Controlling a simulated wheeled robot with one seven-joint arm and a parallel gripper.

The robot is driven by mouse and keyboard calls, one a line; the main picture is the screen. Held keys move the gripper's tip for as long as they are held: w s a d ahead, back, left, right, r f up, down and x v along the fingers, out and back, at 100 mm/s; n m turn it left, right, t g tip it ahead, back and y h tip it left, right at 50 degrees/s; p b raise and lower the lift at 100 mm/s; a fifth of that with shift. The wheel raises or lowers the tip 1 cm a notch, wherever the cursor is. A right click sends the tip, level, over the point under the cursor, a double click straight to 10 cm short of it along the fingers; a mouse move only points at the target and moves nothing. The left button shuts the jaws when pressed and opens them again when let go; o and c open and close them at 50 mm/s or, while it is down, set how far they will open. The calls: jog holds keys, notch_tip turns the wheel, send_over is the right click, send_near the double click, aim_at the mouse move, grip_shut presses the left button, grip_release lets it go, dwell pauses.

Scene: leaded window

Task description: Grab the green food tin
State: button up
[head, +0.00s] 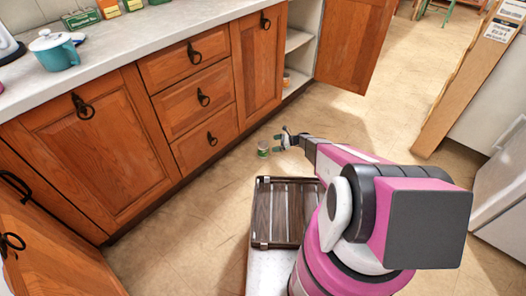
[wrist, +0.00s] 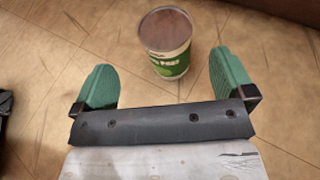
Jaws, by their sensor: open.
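The green food tin (head: 263,149) stands upright on the floor near the base of the wooden cabinets. In the wrist view the tin (wrist: 168,58) has a green label and a brownish top, and it sits ahead of and between the two green fingers. My gripper (head: 284,138) is open and empty, just beside the tin in the head view. In the wrist view my gripper (wrist: 165,80) has its fingers wide apart, with the tin slightly beyond the fingertips. I cannot tell the exact gap between them.
Wooden cabinets (head: 90,155) with ring handles line the left, under a pale countertop (head: 140,35). An open cabinet door (head: 356,40) stands at the back. A dark slatted tray (head: 283,241) lies in front, beside my arm. The tiled floor around the tin is clear.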

aim_at(264, 144)
jog(key=x, duration=0.9)
jog(key=shift+w, duration=0.35)
jog(key=c, duration=1.2)
jog(key=shift+r, duration=0.1)
